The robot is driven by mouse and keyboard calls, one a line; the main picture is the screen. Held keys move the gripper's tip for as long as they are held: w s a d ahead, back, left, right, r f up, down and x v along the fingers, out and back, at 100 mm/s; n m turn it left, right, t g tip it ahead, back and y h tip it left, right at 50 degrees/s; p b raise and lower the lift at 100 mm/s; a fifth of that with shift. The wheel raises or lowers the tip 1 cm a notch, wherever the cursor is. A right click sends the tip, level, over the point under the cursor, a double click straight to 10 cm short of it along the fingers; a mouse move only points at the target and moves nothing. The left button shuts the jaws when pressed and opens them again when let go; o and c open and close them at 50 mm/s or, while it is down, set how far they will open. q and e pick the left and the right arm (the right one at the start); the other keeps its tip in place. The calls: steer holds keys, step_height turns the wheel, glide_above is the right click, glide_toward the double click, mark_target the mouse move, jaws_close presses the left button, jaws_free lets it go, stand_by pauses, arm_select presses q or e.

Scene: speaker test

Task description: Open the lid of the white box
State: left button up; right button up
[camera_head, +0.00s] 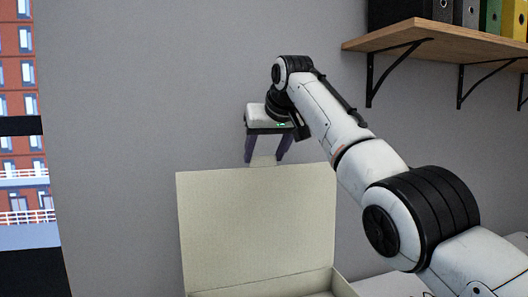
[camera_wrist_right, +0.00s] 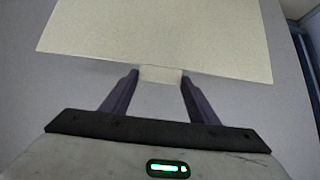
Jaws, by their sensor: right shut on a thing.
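The white box (camera_head: 345,284) is at the bottom of the head view, cut off by the frame edge. Its cream lid (camera_head: 257,225) stands raised, close to upright, and the box is open below it. A small tab (camera_head: 263,161) sticks out of the middle of the lid's top edge. My right gripper (camera_head: 264,162) is above that edge with its dark fingers pointing down, shut on the tab. In the right wrist view, the tab (camera_wrist_right: 161,74) sits between the two fingertips (camera_wrist_right: 160,75), and the lid (camera_wrist_right: 155,35) spreads beyond it. My left gripper is not in view.
A wooden shelf (camera_head: 440,40) on black brackets, holding several binders (camera_head: 490,18), is on the wall at the upper right. A grey wall (camera_head: 150,110) is behind the lid. A window (camera_head: 20,130) is at the left. Part of a white surface (camera_head: 385,285) shows right of the box.

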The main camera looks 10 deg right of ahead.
steer(key=shift+s+r, duration=0.1)
steer(key=shift+r, duration=0.4)
steer(key=o, duration=1.5)
steer(key=shift+s, duration=0.1)
steer(key=b+v, duration=0.3)
steer(key=v, duration=0.7)
steer(key=shift+s+f, duration=0.1)
